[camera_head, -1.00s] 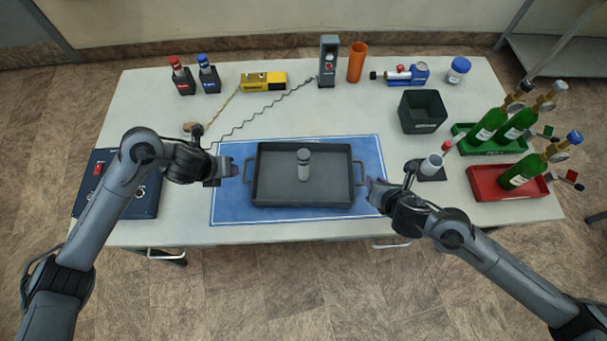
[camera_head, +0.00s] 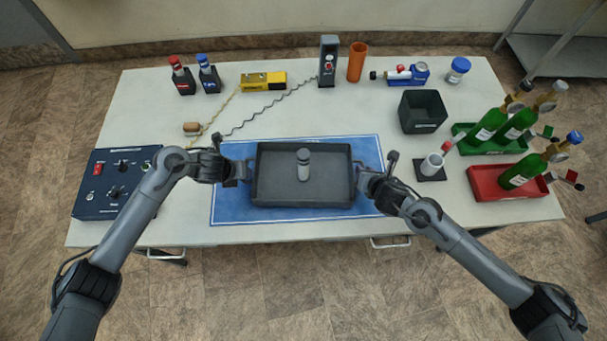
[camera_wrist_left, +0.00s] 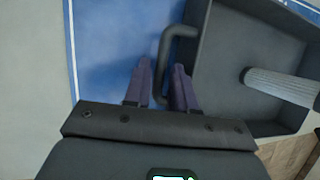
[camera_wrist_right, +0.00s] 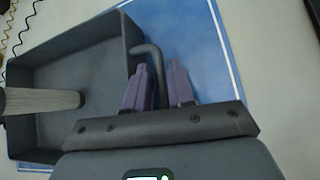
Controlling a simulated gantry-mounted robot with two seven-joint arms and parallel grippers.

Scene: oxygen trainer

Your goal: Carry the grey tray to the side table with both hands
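The grey tray (camera_head: 302,199) lies flat on the blue mat, with a small grey cylinder (camera_head: 304,165) standing in it. My left gripper (camera_head: 238,170) is at the tray's left handle. In the left wrist view its fingers (camera_wrist_left: 161,82) are open, one on each side of the handle bar (camera_wrist_left: 166,60). My right gripper (camera_head: 364,176) is at the right handle. In the right wrist view its fingers (camera_wrist_right: 158,80) are open on both sides of that handle (camera_wrist_right: 150,52).
The blue mat (camera_head: 230,205) lies on the white table (camera_head: 290,115). A dark control box (camera_head: 115,183) is at the left. A black bin (camera_head: 423,112), a red tray (camera_head: 483,195) and a green tray (camera_head: 466,143) with bottles stand at the right. A metal rack (camera_head: 560,55) is at the back right.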

